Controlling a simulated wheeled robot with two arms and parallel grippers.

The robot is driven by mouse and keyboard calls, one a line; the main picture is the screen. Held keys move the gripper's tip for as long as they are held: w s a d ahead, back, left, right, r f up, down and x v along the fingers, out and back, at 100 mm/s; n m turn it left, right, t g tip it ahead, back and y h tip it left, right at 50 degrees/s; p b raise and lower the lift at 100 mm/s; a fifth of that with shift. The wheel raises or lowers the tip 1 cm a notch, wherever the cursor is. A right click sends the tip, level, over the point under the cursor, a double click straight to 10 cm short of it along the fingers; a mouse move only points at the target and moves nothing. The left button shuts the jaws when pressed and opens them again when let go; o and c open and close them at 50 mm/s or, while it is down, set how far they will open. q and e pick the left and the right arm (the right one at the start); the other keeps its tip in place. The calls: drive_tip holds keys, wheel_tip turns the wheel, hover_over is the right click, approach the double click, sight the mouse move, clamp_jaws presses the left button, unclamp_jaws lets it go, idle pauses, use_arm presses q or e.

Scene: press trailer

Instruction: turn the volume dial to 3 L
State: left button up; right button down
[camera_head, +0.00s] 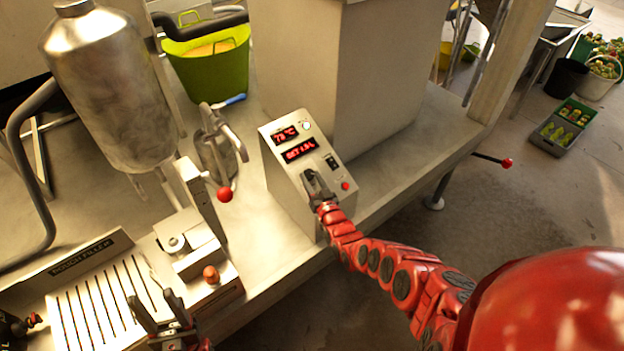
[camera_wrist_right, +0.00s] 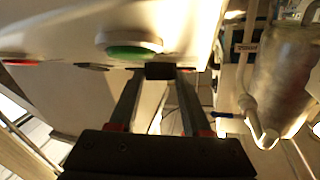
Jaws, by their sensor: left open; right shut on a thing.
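The control box (camera_head: 290,185) stands on the steel bench, with two red displays on its sloped face. The upper display (camera_head: 285,134) reads about 73 °C. The lower display (camera_head: 299,151) reads SET and a value like 1.5 L, hard to read exactly. My right gripper (camera_head: 316,184) is at the lower part of this face, shut on the volume dial, which it mostly hides in the head view. In the right wrist view, the dark dial (camera_wrist_right: 160,71) sits between the fingertips.
A pouch filler (camera_head: 95,262) with a slotted tray and red-knobbed levers lies at left. A steel tank (camera_head: 105,85) and green tub (camera_head: 208,62) stand behind. Open floor lies right of the bench.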

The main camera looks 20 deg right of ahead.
drive_tip(key=shift+s+m+h, duration=0.1)
drive_tip(key=shift+m+h, duration=0.6)
drive_tip(key=shift+a+m+h+b, duration=0.25)
drive_tip(key=shift+m+h+b, duration=0.15)
drive_tip(key=shift+b, duration=0.05)
drive_tip(key=shift+m+h+b, duration=0.3)
drive_tip(key=shift+b, duration=0.1)
drive_tip(key=m+g+h+b, duration=0.1)
drive_tip(key=b, duration=0.1)
drive_tip(key=m+h+b, duration=0.1)
drive_tip(key=m+b, duration=0.1)
drive_tip(key=m+g+h+b, duration=0.1)
drive_tip(key=h+b, duration=0.1)
drive_tip(key=shift+a+f+g+b, duration=0.2)
drive_tip(key=shift+f+g+b, duration=0.05)
drive_tip(key=shift+g+b, duration=0.05)
drive_tip(key=shift+w+a+r+m+g+h+b, duration=0.25)
drive_tip(key=shift+m+g+h+b, duration=0.2)
drive_tip(key=shift+m+b, duration=0.3)
drive_tip(key=shift+w+a+r+m+g+h+b, duration=0.15)
drive_tip(key=shift+m+g+h+b, duration=0.2)
drive_tip(key=shift+m+h, duration=0.2)
drive_tip(key=shift+s+r+m+g+h+b, duration=0.1)
drive_tip(key=shift+m+g+h+b, duration=0.2)
drive_tip(key=shift+m+h+b, duration=0.15)
drive_tip(key=shift+w+r+m+g+h+b, duration=0.15)
drive_tip(key=shift+m+g+h+b, duration=0.7)
drive_tip(key=shift+m+g+b, duration=0.6)
drive_tip(key=shift+m, duration=0.3)
